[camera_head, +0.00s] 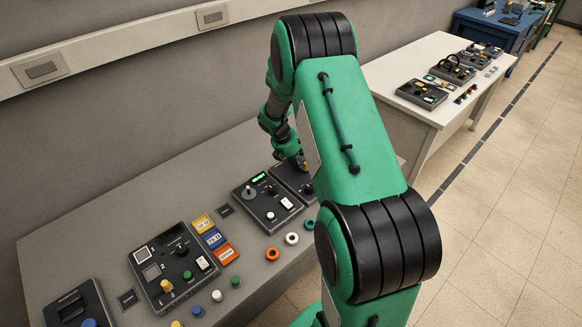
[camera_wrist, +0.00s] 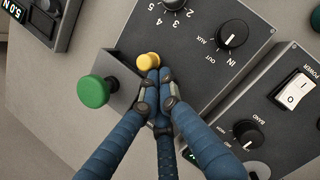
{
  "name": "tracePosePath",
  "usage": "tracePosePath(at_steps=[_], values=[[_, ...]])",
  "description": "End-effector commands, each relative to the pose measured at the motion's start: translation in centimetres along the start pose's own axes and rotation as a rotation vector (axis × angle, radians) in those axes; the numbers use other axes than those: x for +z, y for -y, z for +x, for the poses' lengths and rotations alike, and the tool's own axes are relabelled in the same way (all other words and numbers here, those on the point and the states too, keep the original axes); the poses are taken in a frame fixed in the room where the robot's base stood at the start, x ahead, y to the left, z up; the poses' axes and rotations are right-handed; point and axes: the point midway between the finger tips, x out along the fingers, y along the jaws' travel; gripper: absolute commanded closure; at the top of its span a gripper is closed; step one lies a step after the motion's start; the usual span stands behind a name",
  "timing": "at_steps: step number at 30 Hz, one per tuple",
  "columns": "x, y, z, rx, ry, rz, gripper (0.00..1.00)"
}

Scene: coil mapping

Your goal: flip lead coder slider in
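My gripper (camera_wrist: 160,92) has its blue fingers drawn together, tips touching or almost touching a small yellow knob (camera_wrist: 147,61) in the wrist view. The knob shows just beyond the tips; I cannot tell whether it is pinched. It sits at the edge of a dark control panel (camera_wrist: 190,50), beside a dark block. Letters reading "IN", "OUT" and "AUX" surround a black dial (camera_wrist: 232,34) on this panel. No part is clearly labelled as the lead coder slider. In the head view, my gripper (camera_head: 298,160) is low over a dark panel (camera_head: 296,183), partly hidden by my arm.
A green knob (camera_wrist: 93,91) stands left of the fingers. Another panel with a white power switch (camera_wrist: 298,90) and a band dial (camera_wrist: 248,134) lies at right. The head view shows more panels along the grey table (camera_head: 100,215) and a second white table (camera_head: 420,60).

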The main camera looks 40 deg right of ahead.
Motion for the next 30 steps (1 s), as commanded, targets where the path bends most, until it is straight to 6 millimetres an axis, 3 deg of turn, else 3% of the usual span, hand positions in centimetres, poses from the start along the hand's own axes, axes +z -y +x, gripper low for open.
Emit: tracePosePath(at_steps=[17, 26, 30], values=[[0.3, -0.1, 0.2, 0.0, 0.0, 0.0, 1.0], [-2.0, -0.2, -0.8, 0.0, 0.0, -0.003, 1.0], [-3.1, -0.3, -2.3, 0.003, 0.001, 0.0, 1.0]])
